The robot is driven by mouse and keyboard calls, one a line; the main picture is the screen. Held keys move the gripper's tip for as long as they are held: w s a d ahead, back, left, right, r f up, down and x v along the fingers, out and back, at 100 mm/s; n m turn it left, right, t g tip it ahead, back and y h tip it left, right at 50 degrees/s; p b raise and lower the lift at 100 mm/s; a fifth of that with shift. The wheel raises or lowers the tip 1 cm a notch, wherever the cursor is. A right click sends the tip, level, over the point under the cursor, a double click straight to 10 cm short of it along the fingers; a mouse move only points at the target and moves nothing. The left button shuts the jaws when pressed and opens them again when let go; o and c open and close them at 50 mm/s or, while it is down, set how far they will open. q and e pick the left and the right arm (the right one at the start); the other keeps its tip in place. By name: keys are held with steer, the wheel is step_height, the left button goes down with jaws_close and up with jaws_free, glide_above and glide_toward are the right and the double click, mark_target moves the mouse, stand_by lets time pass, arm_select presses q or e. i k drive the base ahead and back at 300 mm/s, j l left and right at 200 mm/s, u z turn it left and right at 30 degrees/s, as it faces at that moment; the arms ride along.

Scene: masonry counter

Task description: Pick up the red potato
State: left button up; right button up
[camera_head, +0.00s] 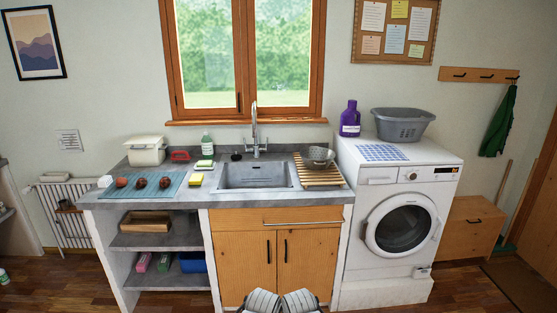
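Three small roundish reddish-brown items lie in a row on a blue-grey mat (150,193) at the left of the counter. The left one (121,182) is more orange-red, the middle one (140,183) is darker, and the right one (165,182) is dark red-brown. They are too small to tell which is the red potato. Neither gripper can be made out. Two pale ribbed parts of mine show at the bottom edge, well below and right of the mat.
A white crumpled item (105,181) lies by the mat's left end. The sink (255,177) and wooden rack (318,174) are further right, then the washing machine (400,228).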

mark_target(165, 182)
steer(key=i, duration=1.45)
steer(key=i+j+u, duration=0.15)
steer(key=u, duration=0.25)
steer(key=i+j+u, duration=0.1)
steer(key=i+u, duration=0.15)
steer(key=u, duration=0.15)
steer(key=i+l, duration=0.2)
steer(key=i, duration=0.25)
